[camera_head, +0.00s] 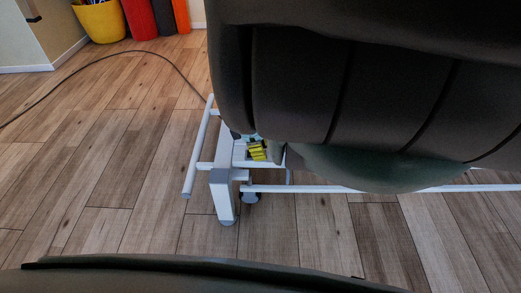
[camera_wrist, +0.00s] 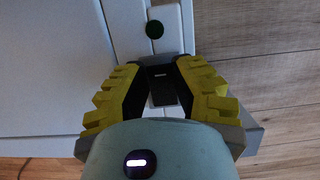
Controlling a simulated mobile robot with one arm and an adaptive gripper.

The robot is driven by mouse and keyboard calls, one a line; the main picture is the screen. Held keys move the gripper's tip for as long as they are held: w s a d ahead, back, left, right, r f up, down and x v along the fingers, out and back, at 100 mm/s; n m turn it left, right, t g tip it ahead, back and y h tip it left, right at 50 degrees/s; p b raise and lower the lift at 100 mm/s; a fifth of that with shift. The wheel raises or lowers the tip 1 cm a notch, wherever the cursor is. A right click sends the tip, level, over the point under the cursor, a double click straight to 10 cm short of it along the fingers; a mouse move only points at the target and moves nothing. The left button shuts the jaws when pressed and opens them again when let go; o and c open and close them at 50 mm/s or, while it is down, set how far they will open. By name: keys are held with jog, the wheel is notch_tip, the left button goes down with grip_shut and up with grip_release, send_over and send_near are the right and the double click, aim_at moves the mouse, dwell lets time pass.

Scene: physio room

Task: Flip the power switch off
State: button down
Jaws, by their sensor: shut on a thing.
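The power switch (camera_wrist: 160,76) is a black rocker with a small white mark, set in a white housing (camera_wrist: 172,39) in the wrist view. A dark round button (camera_wrist: 154,29) sits just above it on the same housing. My gripper (camera_wrist: 160,62) has yellow ridged fingers, one on each side of the switch, and is shut on it. In the head view my gripper (camera_head: 257,151) shows as a small yellow patch beside the white metal frame (camera_head: 221,191), under the dark padded table (camera_head: 300,85). The switch is hidden in the head view.
The dark padding overhangs my arm. A white rail (camera_head: 320,189) runs low along the frame. A black cable (camera_head: 75,80) crosses the wooden floor. A yellow tub (camera_head: 101,20) and coloured rolls (camera_head: 140,18) stand at the back left.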

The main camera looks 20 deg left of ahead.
aim_at(250, 153)
jog(key=c, duration=0.7)
grip_release()
jog(key=v, duration=1.2)
